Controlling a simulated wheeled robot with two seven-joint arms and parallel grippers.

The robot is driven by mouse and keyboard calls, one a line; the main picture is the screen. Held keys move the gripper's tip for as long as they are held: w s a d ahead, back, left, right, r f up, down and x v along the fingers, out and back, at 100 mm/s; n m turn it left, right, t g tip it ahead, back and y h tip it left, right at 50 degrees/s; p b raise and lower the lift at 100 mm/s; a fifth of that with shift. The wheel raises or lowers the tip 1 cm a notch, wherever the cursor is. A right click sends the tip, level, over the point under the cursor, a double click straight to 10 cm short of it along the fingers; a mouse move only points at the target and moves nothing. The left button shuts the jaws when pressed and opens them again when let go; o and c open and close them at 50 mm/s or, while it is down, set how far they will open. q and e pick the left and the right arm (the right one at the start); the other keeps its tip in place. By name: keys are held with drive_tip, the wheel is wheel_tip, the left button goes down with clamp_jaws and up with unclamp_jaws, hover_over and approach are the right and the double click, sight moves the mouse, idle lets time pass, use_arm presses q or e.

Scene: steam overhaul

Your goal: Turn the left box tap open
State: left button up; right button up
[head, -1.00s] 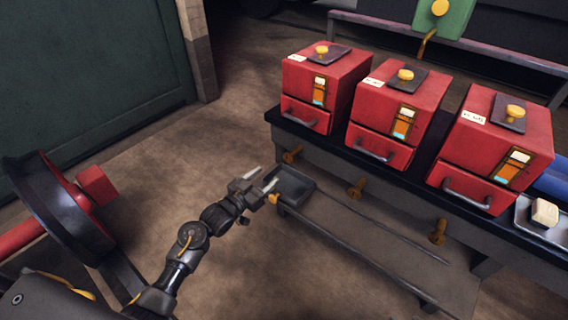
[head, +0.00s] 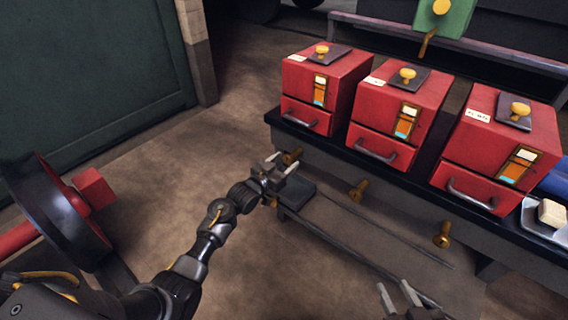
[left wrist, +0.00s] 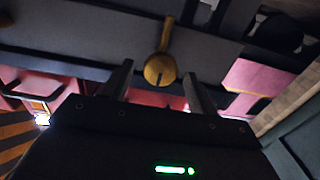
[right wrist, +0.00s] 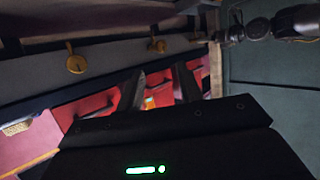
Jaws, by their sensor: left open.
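The left box tap (head: 291,156) is a brass tap on the front of the bench, below the leftmost red box (head: 318,90). My left gripper (head: 284,161) is open just in front of it and partly overlaps it in the head view. In the left wrist view the brass tap (left wrist: 160,70) shows ahead, between the two spread fingers; I cannot tell whether they touch it. My right gripper (head: 393,287) is open and empty at the bottom of the head view. Its parted fingers (right wrist: 157,85) also show in the right wrist view.
Two more brass taps, a middle one (head: 358,190) and a right one (head: 442,235), stick out from the bench front. A red-hubbed wheel (head: 52,205) stands at the left. The floor between is clear.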

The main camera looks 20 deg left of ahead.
use_arm(q)
drive_tip(key=c, duration=1)
drive_tip(key=shift+r+n+p, duration=0.15)
drive_tip(key=shift+n+p, duration=1)
drive_tip(key=shift+n, duration=0.05)
drive_tip(key=n+p, duration=0.2)
drive_tip(key=n, duration=0.1)
drive_tip(key=shift+a, duration=0.15)
use_arm(e)
drive_tip(key=s+d+f+m+g+h, duration=0.3)
drive_tip(key=s+d+f+g+h, duration=0.2)
drive_tip(key=s+d+f+g, duration=0.45)
use_arm(q)
drive_tip(key=n+p, duration=0.4)
drive_tip(key=n, duration=0.4)
drive_tip(key=shift+f, duration=0.2)
drive_tip(key=shift+f+n+p, duration=0.15)
drive_tip(key=shift+n+p, duration=0.5)
drive_tip(key=shift+n, duration=1.65)
use_arm(e)
wheel_tip(320, 180, down, 11)
drive_tip(key=shift+s+r+g, duration=0.15)
drive_tip(key=shift+s+g, duration=0.05)
drive_tip(key=shift+g, duration=0.25)
drive_tip(key=shift+s+f, duration=0.1)
drive_tip(key=shift+f, duration=0.1)
use_arm(q)
drive_tip(key=o, duration=1)
